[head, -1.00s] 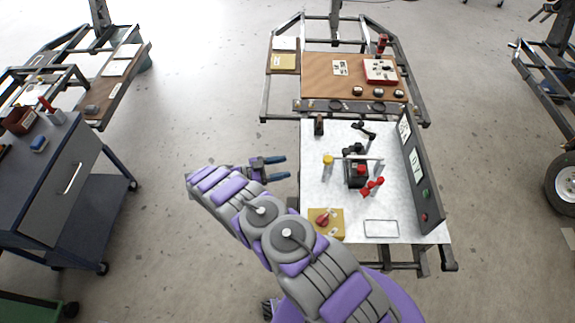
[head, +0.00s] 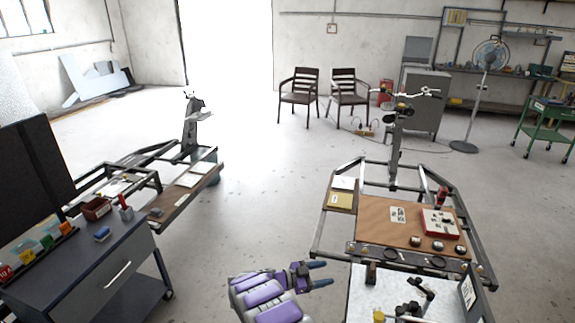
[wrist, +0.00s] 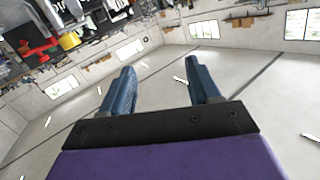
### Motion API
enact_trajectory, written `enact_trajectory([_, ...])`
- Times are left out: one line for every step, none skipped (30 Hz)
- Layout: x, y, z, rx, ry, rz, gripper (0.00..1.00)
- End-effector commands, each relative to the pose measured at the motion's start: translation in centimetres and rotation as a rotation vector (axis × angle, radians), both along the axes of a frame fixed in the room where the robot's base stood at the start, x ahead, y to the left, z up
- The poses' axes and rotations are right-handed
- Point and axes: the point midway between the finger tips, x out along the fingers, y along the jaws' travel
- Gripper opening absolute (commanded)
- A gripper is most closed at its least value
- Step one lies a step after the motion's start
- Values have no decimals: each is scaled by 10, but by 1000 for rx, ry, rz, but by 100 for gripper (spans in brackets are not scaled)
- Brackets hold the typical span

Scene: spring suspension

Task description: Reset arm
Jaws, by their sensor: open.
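My gripper (head: 322,274) shows at the bottom middle of the head view, at the end of my purple and grey arm. Its two blue fingers are apart and hold nothing. It is left of the white-topped workbench (head: 358,300), over open floor. In the wrist view my gripper (wrist: 160,90) is open and empty, with blurred floor and walls beyond it. The workbench is cut off by the bottom of the head view, so most of its top is hidden.
A brown board (head: 375,222) with a red-and-white box (head: 440,222) lies on the frame beyond the workbench. A dark cabinet (head: 85,265) stands at left. Two chairs (head: 300,92) and a fan (head: 488,55) stand at the back. Floor between the carts is clear.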

Motion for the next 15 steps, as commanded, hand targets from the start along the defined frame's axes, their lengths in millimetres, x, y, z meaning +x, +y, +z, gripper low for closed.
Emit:
enact_trajectory([19,1,21,26,-29,56,62])
enact_trajectory([30,2,30,40,-41,94,62])
enact_trajectory([44,4,44,60,-59,143,62])
enact_trajectory([54,7,55,75,-72,181,62])
enact_trajectory([63,9,64,88,-83,216,62])
enact_trajectory([75,12,77,108,-94,267,62])
enact_trajectory([82,14,88,120,-102,302,62])
enact_trajectory([90,17,97,136,-109,341,62])
enact_trajectory([100,21,111,152,-120,388,62])
enact_trajectory([106,25,122,167,-125,427,62])
enact_trajectory([111,28,131,178,-126,462,62])
enact_trajectory([118,32,143,196,-129,511,62])
enact_trajectory([122,35,154,209,-133,545,62])
enact_trajectory([126,39,163,222,-132,581,62])
enact_trajectory([130,44,175,239,-130,629,62])
